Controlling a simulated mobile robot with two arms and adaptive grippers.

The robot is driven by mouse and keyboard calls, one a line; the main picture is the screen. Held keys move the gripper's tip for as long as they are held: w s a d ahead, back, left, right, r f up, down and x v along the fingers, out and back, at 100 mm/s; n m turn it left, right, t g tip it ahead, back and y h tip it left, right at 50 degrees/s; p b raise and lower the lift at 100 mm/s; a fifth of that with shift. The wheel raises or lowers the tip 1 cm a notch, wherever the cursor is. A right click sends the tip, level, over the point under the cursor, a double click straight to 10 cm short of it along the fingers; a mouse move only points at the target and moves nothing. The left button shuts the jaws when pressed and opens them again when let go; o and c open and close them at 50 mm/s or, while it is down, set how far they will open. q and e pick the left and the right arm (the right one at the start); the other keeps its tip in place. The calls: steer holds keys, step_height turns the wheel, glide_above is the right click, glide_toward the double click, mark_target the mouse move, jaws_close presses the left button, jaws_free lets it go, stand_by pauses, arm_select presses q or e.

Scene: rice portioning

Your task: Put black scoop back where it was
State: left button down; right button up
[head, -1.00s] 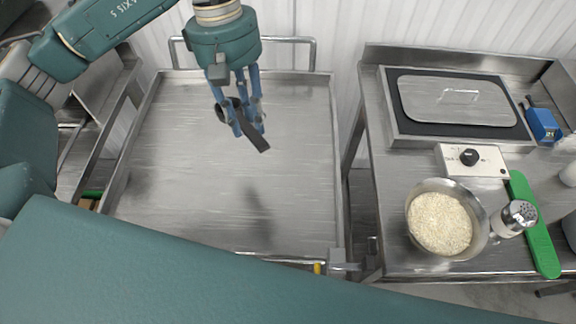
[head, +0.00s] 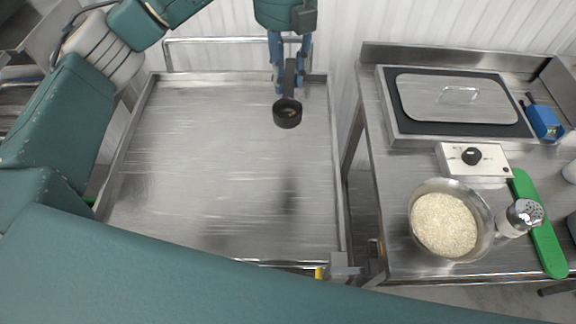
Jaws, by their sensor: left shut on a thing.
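My left gripper (head: 290,82) is shut on the handle of the black scoop (head: 287,113). The scoop is held above the far right part of the steel cart top (head: 190,170), with its round cup toward the front and its opening facing up. A small yellowish spot shows inside the cup. A dark shadow lies on the cart well below the scoop, so the scoop is clear of the surface. My right gripper is not in view.
The cart top is bare, with a raised rim and a rail (head: 235,40) behind. On the counter at right are a bowl of rice (head: 444,224), a shaker (head: 520,217), a green strip (head: 546,245), a knob box (head: 474,159), a lidded pan (head: 458,98) and a blue device (head: 543,121).

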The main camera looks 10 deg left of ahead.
arm_select(q)
step_height(320, 180, down, 15)
steer(key=p, duration=0.3)
steer(key=shift+r, duration=0.15)
step_height(320, 180, down, 4)
steer(key=shift+f+p, duration=0.25)
steer(key=shift+p, duration=0.6)
steer(key=shift+f, duration=0.3)
steer(key=shift+f, duration=0.1)
steer(key=shift+f, duration=0.2)
steer(key=c, duration=1.4)
jaws_free()
steer(key=shift+r, duration=0.1)
steer(key=shift+c, duration=0.2)
steer(key=shift+r, duration=0.1)
